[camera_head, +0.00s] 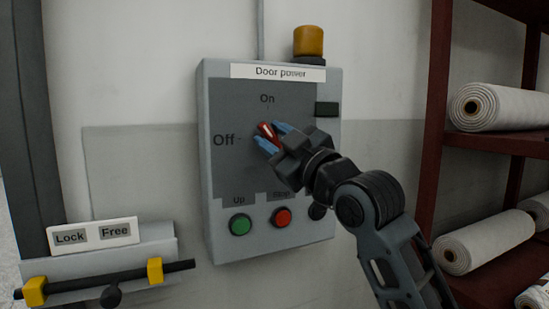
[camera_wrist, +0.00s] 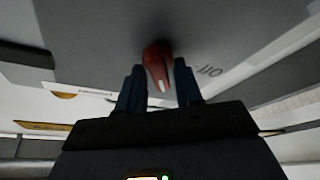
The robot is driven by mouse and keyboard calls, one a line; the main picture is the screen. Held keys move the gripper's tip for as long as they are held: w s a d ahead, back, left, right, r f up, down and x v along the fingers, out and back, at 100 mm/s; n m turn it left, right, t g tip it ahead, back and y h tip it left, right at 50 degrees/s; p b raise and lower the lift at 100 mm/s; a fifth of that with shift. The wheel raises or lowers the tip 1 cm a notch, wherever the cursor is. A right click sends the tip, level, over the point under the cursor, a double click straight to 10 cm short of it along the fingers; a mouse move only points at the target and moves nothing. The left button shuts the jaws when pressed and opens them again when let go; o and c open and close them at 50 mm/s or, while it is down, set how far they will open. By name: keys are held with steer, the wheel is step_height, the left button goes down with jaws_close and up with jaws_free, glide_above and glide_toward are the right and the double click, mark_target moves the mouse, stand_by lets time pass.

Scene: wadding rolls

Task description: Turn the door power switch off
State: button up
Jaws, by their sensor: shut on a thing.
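The door power switch is a red rotary knob (camera_head: 267,132) with a pale pointer mark, on the grey panel of a wall box labelled "Door power" (camera_head: 328,180). "On" is printed above the knob and "Off" to its left. In the head view the knob's mark leans up and left, between the two labels. My gripper (camera_head: 275,139) has its blue fingers on both sides of the knob and is shut on it. In the wrist view the red knob (camera_wrist: 157,62) sits between the fingertips (camera_wrist: 158,78). My gripper hides part of the panel's right side.
Below the knob are a green "Up" button (camera_head: 240,224) and a red button (camera_head: 281,217). A yellow lamp (camera_head: 309,41) tops the box. A lock bar (camera_head: 65,287) with yellow brackets is at lower left. A dark red shelf (camera_head: 433,120) with white rolls (camera_head: 495,107) stands at right.

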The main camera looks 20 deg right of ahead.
steer(key=n+g+b, duration=0.1)
steer(key=n, duration=0.1)
steer(key=n+y+b, duration=0.1)
steer(key=n+b, duration=0.1)
steer(key=n+g+b, duration=0.1)
steer(key=n, duration=0.1)
steer(key=shift+f+n+g+y, duration=0.25)
steer(key=shift+n+g+y, duration=0.05)
steer(key=shift+n+y, duration=0.1)
steer(key=n+g+b, duration=0.1)
steer(key=n, duration=0.3)
steer(key=shift+a+n+g+b, duration=0.1)
steer(key=shift+n+g+b, duration=0.3)
steer(key=o, duration=0.7)
steer(key=shift+o, duration=0.2)
steer(key=shift+r, duration=0.1)
steer(key=v, duration=0.8)
steer(key=shift+w, duration=0.1)
